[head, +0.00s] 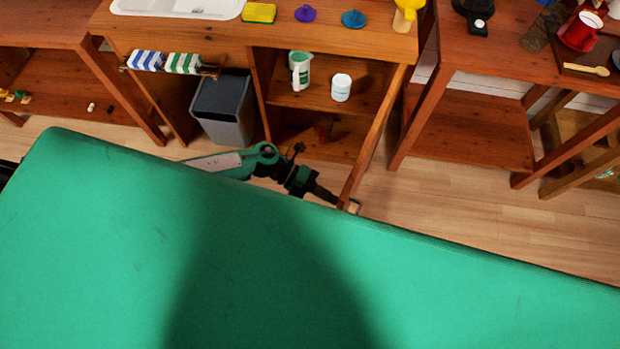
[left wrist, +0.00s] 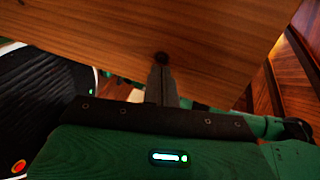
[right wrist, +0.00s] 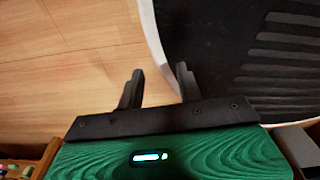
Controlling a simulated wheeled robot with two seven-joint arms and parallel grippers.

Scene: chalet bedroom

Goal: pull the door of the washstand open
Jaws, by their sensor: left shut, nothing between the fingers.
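The wooden washstand (head: 345,38) has a white basin on top. Its door (head: 376,135) stands swung out at the right of the open shelves, seen nearly edge-on. A small pale knob (head: 353,206) shows at the door's near end. My left gripper (head: 333,199) is shut and empty, at the shelf side of the door near its free end. In the left wrist view the shut fingers (left wrist: 162,80) point at the wooden panel (left wrist: 110,40), by a dark round spot; contact is unclear. My right gripper (right wrist: 157,88) is open and empty above the floor.
A grey bin (head: 224,108) stands under the washstand, below striped towels (head: 165,62). A green-white mug (head: 300,70) and white jar (head: 341,87) sit on the upper shelf. Another table (head: 480,60) stands to the right, with bare floor (head: 430,200) in front.

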